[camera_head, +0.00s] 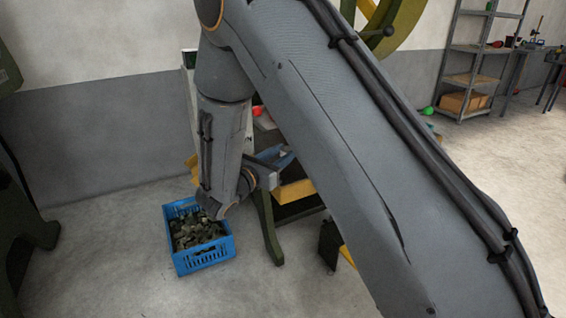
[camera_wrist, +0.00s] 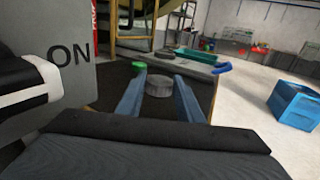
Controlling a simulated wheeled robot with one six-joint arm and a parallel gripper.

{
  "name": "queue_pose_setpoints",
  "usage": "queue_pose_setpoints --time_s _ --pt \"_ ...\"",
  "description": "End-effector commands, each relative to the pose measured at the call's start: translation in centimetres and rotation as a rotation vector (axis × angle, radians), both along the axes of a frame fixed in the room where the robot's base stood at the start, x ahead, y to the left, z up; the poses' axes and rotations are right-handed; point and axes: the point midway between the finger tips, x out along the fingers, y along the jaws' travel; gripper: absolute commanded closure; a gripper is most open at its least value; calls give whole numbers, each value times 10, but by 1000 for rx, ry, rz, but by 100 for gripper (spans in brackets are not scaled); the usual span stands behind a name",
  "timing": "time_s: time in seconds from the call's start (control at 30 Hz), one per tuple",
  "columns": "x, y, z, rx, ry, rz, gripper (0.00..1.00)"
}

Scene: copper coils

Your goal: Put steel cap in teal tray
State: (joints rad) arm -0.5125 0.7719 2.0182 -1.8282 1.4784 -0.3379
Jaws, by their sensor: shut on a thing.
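The steel cap (camera_wrist: 159,86), a short grey cylinder, sits between the two blue-grey fingers of my gripper (camera_wrist: 160,77) in the wrist view. My gripper is shut on it, above a dark surface. The teal tray (camera_wrist: 196,56) shows beyond the fingertips, a little to the right, and the cap is apart from it. In the head view my arm covers much of the middle, and I cannot make out the cap or the tray there.
A green object (camera_wrist: 138,66) and a blue object (camera_wrist: 221,68) lie near the dark surface's far edge. A grey box marked "ON" (camera_wrist: 45,65) stands close on the left. A blue crate (camera_head: 205,259) of dark scrap is on the floor. Shelving (camera_head: 480,65) stands back right.

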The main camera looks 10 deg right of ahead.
Motion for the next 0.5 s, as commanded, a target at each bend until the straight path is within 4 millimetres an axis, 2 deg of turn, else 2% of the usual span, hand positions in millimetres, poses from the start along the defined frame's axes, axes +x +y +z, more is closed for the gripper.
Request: queue_pose_setpoints --time_s 0.1,0.2,0.5 --pt "0 0 -19 -4 4 0 92" --pt "0 0 -28 -2 2 0 92" --pt "-1 0 -30 -1 1 0 92"
